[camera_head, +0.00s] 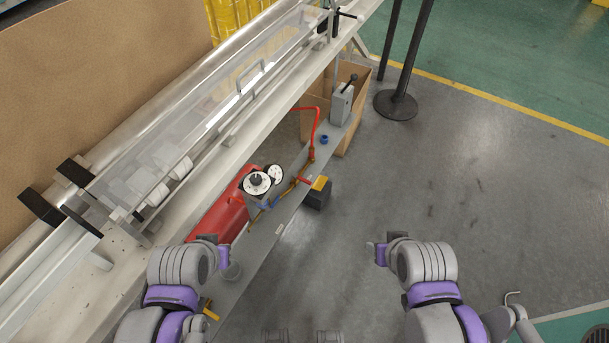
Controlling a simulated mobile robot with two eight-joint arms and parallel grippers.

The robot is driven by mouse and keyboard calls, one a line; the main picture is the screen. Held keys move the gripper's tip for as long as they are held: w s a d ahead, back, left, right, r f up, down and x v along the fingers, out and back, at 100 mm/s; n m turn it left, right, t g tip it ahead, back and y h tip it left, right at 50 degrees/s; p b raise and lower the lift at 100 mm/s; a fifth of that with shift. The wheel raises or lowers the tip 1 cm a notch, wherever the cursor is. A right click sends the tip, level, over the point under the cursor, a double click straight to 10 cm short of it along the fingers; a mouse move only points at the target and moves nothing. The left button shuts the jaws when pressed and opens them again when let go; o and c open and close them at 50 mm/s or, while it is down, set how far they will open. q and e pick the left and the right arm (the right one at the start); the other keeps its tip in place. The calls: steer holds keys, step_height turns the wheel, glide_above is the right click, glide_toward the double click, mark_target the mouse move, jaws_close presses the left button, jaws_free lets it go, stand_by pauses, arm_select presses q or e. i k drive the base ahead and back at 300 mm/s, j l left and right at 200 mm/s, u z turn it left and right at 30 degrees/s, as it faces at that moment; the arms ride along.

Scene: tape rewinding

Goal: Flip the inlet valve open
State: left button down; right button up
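Valve-like parts sit on the pipework along a low grey shelf below the bench. One has a yellow handle (320,183) at the right end of the pipework, and another yellow handle (210,310) shows by my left forearm. No label shows which is the inlet valve. My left gripper (222,258) is low by the red tank's near end, apart from the pipework handles. My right gripper (380,254) is over bare floor, right of the shelf. Both are seen from behind, so their fingers are unclear.
A red tank (220,222) and a large dial gauge (256,183) stand beside the pipework. A red hose (317,128) leads toward a grey lever box (341,104). The long bench (255,145) overhangs the shelf's left side.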

mark_target(295, 175)
steer(key=i+l+z, duration=0.15)
steer(key=i+l, duration=0.2)
steer(key=l, duration=0.2)
steer(key=i+l+z, duration=0.1)
steer(key=i+l, duration=0.3)
steer(key=l, duration=0.05)
